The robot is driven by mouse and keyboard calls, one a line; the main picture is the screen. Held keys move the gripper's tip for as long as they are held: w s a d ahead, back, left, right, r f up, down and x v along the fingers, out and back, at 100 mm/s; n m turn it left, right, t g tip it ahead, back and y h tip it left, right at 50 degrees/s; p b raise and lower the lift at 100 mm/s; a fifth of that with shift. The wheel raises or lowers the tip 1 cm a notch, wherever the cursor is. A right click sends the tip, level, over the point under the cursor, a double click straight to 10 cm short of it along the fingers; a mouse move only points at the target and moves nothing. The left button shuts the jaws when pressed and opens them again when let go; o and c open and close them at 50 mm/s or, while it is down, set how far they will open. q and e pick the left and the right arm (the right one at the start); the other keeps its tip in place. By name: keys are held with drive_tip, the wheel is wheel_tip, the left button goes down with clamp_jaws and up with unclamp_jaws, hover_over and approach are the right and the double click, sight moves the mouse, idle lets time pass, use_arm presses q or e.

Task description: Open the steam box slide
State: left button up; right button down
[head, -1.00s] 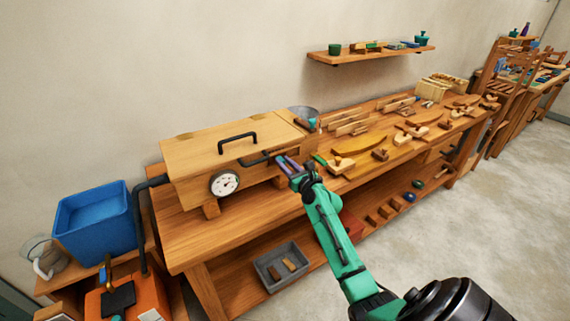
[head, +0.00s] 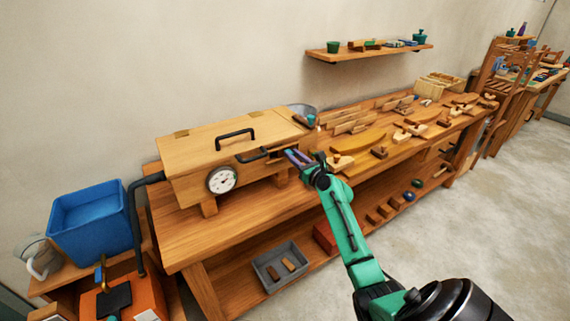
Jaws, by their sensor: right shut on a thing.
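The steam box (head: 205,150) is a long wooden box on the workbench, with a black lid handle (head: 236,134) and a round white gauge (head: 222,180) on its front. A dark slide handle (head: 254,156) shows on the upper right of its front. My right gripper (head: 296,158), at the end of the green arm, is at the box's right end. How far the slide stands open cannot be told. My left gripper is not in view.
The workbench (head: 190,239) holds wooden pieces and tools right of the box. A blue tub (head: 90,228) stands at the left, joined by a black hose. A grey tray (head: 268,278) sits on the lower shelf. Open floor lies at the right.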

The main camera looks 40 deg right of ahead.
drive_tip(key=shift+d+f, duration=0.1)
drive_tip(key=shift+d, duration=0.45)
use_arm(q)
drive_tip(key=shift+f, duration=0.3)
use_arm(e)
drive_tip(key=c, duration=0.9)
unclamp_jaws()
drive_tip(key=shift+o, duration=1.1)
drive_tip(key=shift+d, duration=0.15)
